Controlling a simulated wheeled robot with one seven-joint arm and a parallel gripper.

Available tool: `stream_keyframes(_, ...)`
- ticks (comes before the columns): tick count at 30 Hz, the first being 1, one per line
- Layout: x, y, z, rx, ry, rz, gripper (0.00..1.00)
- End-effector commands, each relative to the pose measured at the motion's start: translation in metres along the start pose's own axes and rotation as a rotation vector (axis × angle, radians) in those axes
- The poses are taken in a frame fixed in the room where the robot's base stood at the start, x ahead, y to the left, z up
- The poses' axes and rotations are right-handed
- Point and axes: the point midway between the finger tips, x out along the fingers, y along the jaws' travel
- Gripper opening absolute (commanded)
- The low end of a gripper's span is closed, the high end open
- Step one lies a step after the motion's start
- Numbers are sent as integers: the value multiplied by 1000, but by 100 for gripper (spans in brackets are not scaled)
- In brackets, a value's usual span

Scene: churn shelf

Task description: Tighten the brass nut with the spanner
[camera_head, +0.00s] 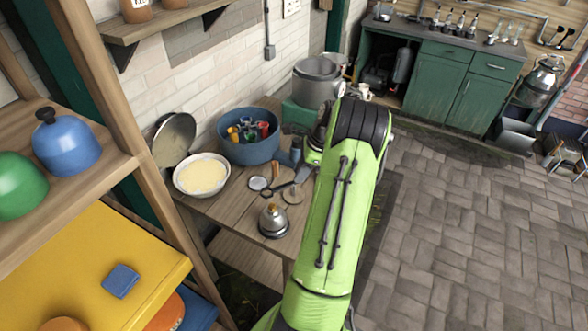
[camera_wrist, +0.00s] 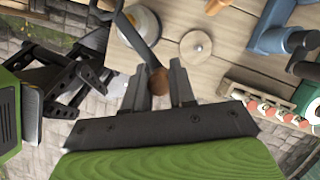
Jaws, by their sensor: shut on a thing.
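My gripper (camera_wrist: 162,72) is shut on the brown end of a dark spanner (camera_wrist: 146,48). The spanner's shaft runs up and left in the wrist view, over a grey metal dome (camera_wrist: 138,26). In the head view, the spanner (camera_head: 282,187) reaches left from my gripper, ring end leftmost. The dome (camera_head: 273,224) stands on the bench, with a brass nut (camera_head: 271,208) on top. The ring shows just above the nut in the picture, apart from it. The nut is not clear in the wrist view. My arm hides most of my gripper in the head view.
A shelf (camera_head: 100,165) stands at left. Open paved floor (camera_head: 455,220) lies right.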

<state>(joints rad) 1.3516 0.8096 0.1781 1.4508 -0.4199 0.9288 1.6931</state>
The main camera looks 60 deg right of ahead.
Motion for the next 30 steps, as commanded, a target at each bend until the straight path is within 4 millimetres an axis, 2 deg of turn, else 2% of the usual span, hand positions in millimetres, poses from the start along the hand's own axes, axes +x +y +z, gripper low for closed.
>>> stream_keyframes(4, -1, 0, -3, 1, 1, 0, 0)
stream_keyframes(24, 31, 0, -15, 0, 1, 0, 0)
stream_keyframes(30, 28, 0, -14, 0, 1, 1, 0)
